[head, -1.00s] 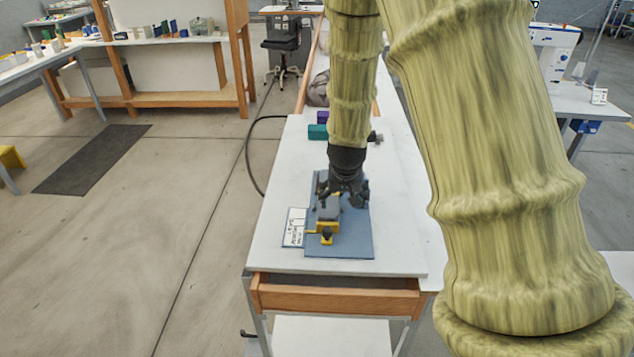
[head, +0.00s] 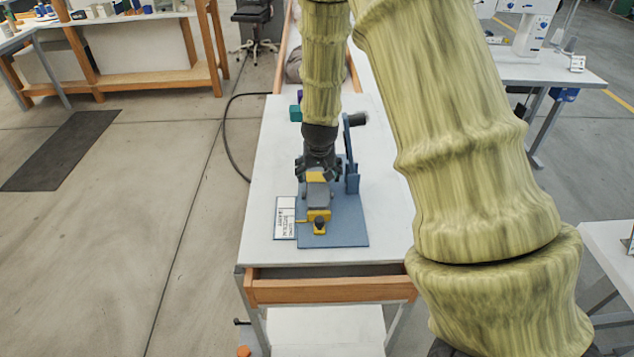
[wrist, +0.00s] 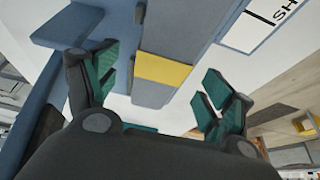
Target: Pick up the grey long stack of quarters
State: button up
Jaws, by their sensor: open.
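I cannot make out a separate stack of quarters for certain. A long grey bar with a yellow band (wrist: 163,70) runs between my fingers in the wrist view. In the head view a grey block (head: 317,197) sits on the yellow part of the press (head: 318,215), which stands on a blue baseplate (head: 346,232). My gripper (head: 317,174) is at the far end of that grey block, pointing down. In the wrist view my gripper (wrist: 163,92) is open, teal-padded fingers on either side of the bar, with gaps showing. The arm hides what lies behind it.
A white printed card (head: 285,217) lies left of the baseplate. A teal box (head: 295,113) is farther back on the white table (head: 262,180). The table's left side is clear.

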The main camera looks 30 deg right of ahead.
aim_at(317, 178)
jog(key=shift+s, duration=0.15)
jog(key=p+x, duration=0.1)
jog(key=x, duration=0.1)
jog(key=shift+w+a+f, duration=0.1)
jog(key=shift+w+f, duration=0.1)
jog(key=shift+w, duration=0.05)
jog(key=shift+p+x, duration=0.45)
jog(key=shift+x, duration=0.9)
jog(key=c, duration=1.5)
jog(key=shift+r, duration=0.1)
